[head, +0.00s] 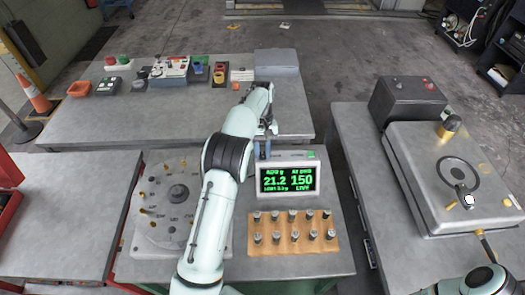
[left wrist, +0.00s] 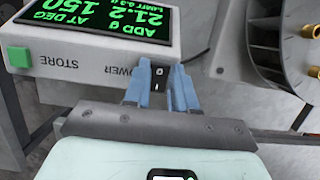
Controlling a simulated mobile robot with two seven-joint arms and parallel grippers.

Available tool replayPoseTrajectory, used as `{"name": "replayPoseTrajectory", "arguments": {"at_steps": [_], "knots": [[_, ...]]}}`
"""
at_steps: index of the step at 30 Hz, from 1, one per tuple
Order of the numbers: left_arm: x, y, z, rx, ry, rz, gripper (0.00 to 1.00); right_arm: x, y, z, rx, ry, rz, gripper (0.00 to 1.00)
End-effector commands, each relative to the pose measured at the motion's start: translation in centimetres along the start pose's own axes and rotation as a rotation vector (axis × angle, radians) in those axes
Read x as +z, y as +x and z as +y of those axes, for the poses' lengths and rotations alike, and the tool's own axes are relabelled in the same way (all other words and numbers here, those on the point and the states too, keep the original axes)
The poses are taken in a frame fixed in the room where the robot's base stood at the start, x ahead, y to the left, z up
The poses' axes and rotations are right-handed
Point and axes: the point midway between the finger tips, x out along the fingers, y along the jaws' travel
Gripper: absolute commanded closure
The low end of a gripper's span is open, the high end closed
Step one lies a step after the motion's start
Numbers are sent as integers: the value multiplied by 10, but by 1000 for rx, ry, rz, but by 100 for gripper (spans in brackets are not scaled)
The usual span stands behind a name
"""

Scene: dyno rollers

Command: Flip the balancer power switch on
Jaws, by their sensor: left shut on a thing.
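The balancer display unit (head: 288,178) stands on the near middle table, its lit green screen reading 21.2 and 150. In the left wrist view, the unit's housing (left wrist: 95,65) appears upside down, with a POWER label beside a small black power switch (left wrist: 160,73) marked O and I. My left gripper (head: 263,148) is at the unit's back left corner. In the left wrist view, its blue fingers (left wrist: 161,85) stand on either side of the switch and are shut on it. I cannot tell which side of the switch is pressed in. My right gripper does not show.
A green STORE button (left wrist: 20,57) is on the same housing. A wooden block of metal weights (head: 292,233) lies in front of the unit.

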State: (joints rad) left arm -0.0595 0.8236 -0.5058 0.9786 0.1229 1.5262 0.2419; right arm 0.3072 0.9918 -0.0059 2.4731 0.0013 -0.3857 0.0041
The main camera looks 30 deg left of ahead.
Motion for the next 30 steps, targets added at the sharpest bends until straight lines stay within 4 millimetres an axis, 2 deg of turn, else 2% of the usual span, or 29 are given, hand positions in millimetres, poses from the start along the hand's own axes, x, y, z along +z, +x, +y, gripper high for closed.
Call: {"name": "replayPoseTrajectory", "arguments": {"at_steps": [2, 3, 5, 6, 17, 27, 30], "knots": [[0, -1, 0, 0, 0, 1, 100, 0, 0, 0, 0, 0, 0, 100], [0, -1, 0, 0, 0, 1, 71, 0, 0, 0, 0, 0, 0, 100], [0, -1, 0, 0, 0, 1, 52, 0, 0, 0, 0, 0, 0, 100], [0, -1, 0, 0, 0, 1, 49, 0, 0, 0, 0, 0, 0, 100], [0, -5, 0, 1, 0, 3, 49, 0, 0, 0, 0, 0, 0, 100], [-1, -54, 0, 1, -1, 5, 49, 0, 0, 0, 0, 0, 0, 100], [-2, -61, 0, 0, -1, 3, 49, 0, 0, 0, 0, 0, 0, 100]]}}
